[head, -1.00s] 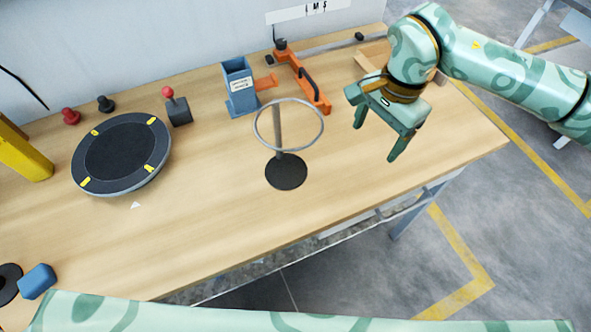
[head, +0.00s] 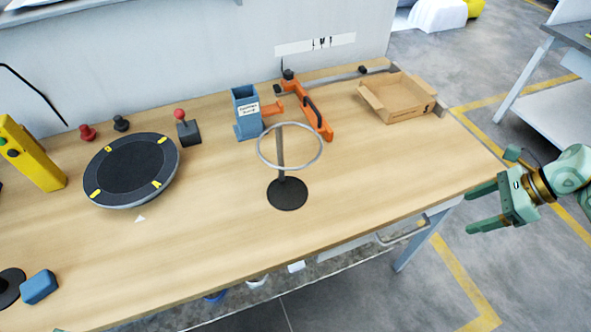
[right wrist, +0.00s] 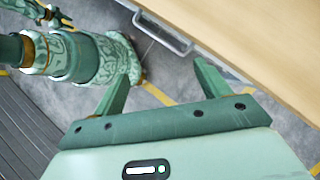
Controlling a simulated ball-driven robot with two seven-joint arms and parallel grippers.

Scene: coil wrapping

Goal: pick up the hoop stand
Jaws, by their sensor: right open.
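The hoop stand (head: 281,167) stands upright near the middle of the wooden table in the head view. It has a round dark base, a grey post and a thin grey ring at the top. My right gripper (head: 468,211) is open and empty at the right end of the table, well to the right of the stand, its fingers pointing left. In the right wrist view the two fingers (right wrist: 158,80) are spread with nothing between them, and the stand is not in that view.
A round black turntable (head: 131,170) lies left of the stand. Behind it are a blue holder (head: 246,113), an orange clamp (head: 315,113) and an open cardboard box (head: 397,99). A blue block (head: 39,287) lies at front left. The table right of the stand is clear.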

